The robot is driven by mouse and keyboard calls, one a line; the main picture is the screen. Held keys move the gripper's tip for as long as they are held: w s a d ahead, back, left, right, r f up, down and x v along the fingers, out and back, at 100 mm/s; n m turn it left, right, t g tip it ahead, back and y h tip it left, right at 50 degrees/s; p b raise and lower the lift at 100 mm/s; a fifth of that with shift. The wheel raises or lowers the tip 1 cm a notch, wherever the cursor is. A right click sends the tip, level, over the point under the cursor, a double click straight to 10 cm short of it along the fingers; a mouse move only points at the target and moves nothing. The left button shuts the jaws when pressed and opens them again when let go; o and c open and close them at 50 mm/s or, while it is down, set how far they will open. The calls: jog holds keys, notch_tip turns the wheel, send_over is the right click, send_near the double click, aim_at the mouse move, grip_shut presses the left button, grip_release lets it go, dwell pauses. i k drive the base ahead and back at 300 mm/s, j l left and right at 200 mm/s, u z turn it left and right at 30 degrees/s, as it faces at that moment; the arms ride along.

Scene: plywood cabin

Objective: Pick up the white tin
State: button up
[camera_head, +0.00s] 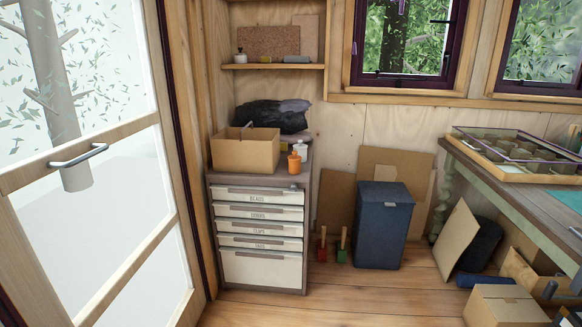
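A small white container (301,149), which looks like the white tin, stands on top of the drawer cabinet (308,175). It is upright, behind and slightly right of an orange container (294,164), which hides part of its lower side. An open cardboard box (245,153) stands to its left on the same top. My gripper is not in view, so I cannot see whether it is open or shut.
A dark bundle (272,117) lies behind the box, below a wall shelf (276,66). A dark blue bin (382,225) stands right of the cabinet. A workbench (470,170) with cartons below fills the right. A glazed door (80,160) is at left. Floor before the cabinet looks clear.

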aim_at(301, 148)
jog(key=i, duration=1.85)
jog(key=i+z, duration=0.2)
jog(key=i, duration=0.3)
jog(key=i+j+z, duration=0.25)
jog(key=i, duration=0.25)
jog(key=i+j+z, duration=0.2)
jog(key=i, duration=0.3)
